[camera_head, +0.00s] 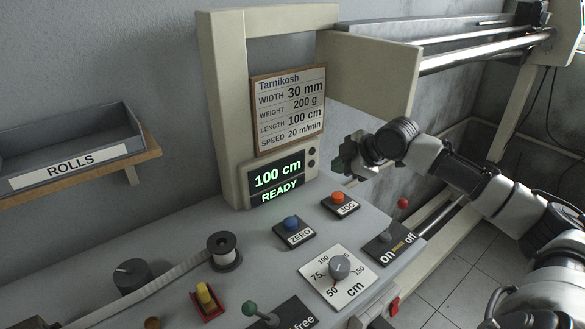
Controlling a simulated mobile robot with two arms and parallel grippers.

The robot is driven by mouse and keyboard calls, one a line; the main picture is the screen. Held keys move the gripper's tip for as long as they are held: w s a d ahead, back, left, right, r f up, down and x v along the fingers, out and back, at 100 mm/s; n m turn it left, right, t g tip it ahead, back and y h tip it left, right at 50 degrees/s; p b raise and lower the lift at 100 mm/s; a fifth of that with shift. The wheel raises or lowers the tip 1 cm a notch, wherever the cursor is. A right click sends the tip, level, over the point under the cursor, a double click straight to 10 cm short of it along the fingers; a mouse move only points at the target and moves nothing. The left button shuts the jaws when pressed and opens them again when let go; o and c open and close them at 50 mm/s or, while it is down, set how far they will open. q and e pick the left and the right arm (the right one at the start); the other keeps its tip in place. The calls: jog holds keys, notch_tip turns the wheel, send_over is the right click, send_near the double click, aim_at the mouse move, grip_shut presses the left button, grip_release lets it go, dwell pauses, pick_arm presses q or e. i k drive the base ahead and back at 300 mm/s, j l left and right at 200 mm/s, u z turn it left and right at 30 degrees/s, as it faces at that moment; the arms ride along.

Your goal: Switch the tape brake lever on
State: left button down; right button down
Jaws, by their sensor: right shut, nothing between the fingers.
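The brake lever (403,203) has a red ball knob and stands on a dark plate (391,246) at the right of the sloping grey console. The plate reads "on", "BRAKE" and "off", with "on" at the left and "off" at the right. The knob appears up and to the right of the lever's base, on the "off" side. My right gripper (342,164) is shut and empty, above the console's back edge, up and to the left of the red knob and apart from it. My left gripper is not in view.
On the console are an orange button (338,198), a blue ZERO button (291,223), a grey length dial (339,267), a green-knobbed lever (250,308) marked "free" and a tape spool (223,250). The display (277,180) reads "100 cm READY". A ROLLS tray (70,163) is at left.

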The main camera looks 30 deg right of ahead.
aim_at(402, 204)
jog(key=k, duration=1)
